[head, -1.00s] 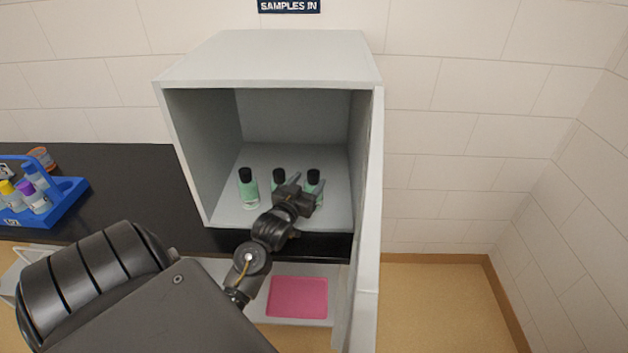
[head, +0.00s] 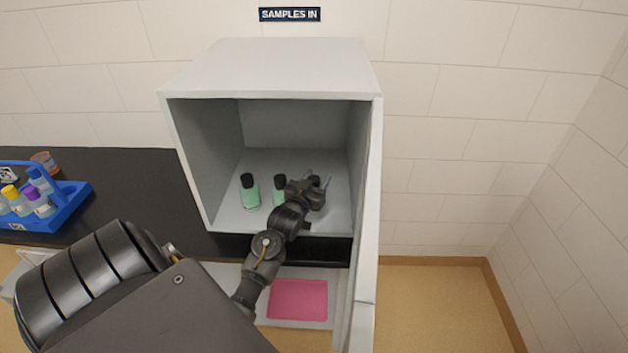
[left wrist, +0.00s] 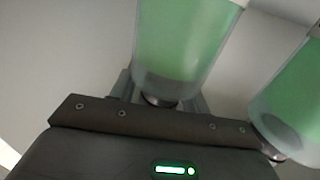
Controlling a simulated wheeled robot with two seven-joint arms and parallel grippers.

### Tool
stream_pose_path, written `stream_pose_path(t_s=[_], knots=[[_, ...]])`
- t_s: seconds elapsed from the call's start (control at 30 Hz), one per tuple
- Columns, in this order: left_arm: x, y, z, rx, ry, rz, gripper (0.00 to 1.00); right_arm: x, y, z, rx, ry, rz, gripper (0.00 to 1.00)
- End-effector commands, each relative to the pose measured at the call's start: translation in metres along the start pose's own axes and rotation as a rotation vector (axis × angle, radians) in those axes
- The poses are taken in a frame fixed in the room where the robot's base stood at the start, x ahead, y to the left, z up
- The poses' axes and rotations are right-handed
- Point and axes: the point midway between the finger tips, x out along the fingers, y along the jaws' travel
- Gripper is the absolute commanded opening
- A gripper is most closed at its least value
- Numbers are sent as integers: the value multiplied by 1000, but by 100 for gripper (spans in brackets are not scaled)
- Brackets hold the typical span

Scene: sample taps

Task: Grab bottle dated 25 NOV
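Three green bottles with black caps stand in the open grey cabinet (head: 270,70). The left bottle (head: 250,193) and the middle bottle (head: 279,192) are clear of my fingers. The right bottle is mostly hidden behind my left gripper (head: 318,180); only its dark cap shows near the fingertips. My left gripper looks open, its fingers at either side of the right bottle. In the left wrist view, one green bottle (left wrist: 185,40) is straight ahead of the gripper, and another bottle (left wrist: 290,95) is at the right. No date is readable on any bottle. My right gripper is out of view.
The cabinet door (head: 367,220) stands open at the right. A blue rack (head: 62,212) with several capped bottles is on the black counter (head: 120,190) at the left. A pink mat (head: 298,299) lies below the cabinet. A "SAMPLES IN" sign (head: 290,14) hangs above.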

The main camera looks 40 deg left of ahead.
Motion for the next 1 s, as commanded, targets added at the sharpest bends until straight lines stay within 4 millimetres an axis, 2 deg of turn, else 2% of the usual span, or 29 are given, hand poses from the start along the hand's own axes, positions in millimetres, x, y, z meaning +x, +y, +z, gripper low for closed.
stream_pose_path(t_s=[0.03,0.33,0.77,0.87,1.0], knots=[[0,0,0,0,0,0,40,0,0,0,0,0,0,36],[0,0,0,0,0,0,0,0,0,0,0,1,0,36],[0,0,-4,1,2,0,0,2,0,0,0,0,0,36],[0,0,-12,1,5,0,0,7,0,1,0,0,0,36],[-4,2,-36,2,7,1,0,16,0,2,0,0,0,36]])
